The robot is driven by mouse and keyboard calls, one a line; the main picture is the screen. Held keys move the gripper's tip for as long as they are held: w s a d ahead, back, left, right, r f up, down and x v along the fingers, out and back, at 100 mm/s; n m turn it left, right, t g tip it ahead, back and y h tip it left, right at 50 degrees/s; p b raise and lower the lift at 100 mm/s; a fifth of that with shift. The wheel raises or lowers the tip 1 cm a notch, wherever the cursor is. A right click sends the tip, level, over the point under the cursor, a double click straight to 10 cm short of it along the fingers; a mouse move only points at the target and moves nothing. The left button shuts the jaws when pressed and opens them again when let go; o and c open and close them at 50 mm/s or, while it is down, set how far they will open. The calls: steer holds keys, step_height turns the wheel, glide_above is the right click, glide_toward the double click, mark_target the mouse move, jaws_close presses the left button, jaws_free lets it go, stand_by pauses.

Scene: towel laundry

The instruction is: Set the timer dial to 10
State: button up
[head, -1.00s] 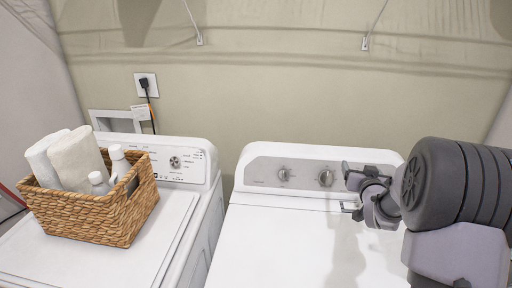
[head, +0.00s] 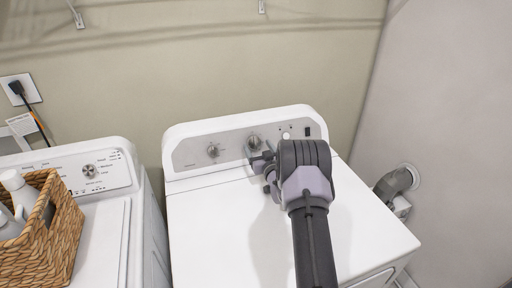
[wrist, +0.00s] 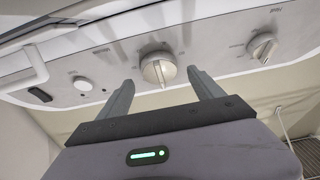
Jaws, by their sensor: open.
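The dryer's control panel has two round grey dials, a left dial (head: 213,150) and a right dial (head: 254,141). I cannot read which one is the timer dial, nor its numbers. My gripper (head: 258,160) is in front of the right dial, partly hidden by my arm. In the wrist view my open gripper (wrist: 156,82) has one finger on each side of the right dial (wrist: 158,68), which shows just beyond the fingertips. No contact is visible. The left dial (wrist: 262,46) is at the right of the wrist view.
A small round white button (head: 286,134) and a dark switch (head: 307,131) sit right of the dials. The dryer's white top (head: 215,215) is clear. A washer (head: 100,225) with a wicker basket (head: 62,235) stands at left. A vent pipe (head: 392,183) is at right.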

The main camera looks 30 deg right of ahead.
mark_target(255, 143)
steer(key=shift+x, duration=1.1)
steer(key=shift+r, duration=0.1)
steer(key=shift+c, duration=0.3)
steer(key=c, duration=1.3)
steer(key=shift+b, duration=0.3)
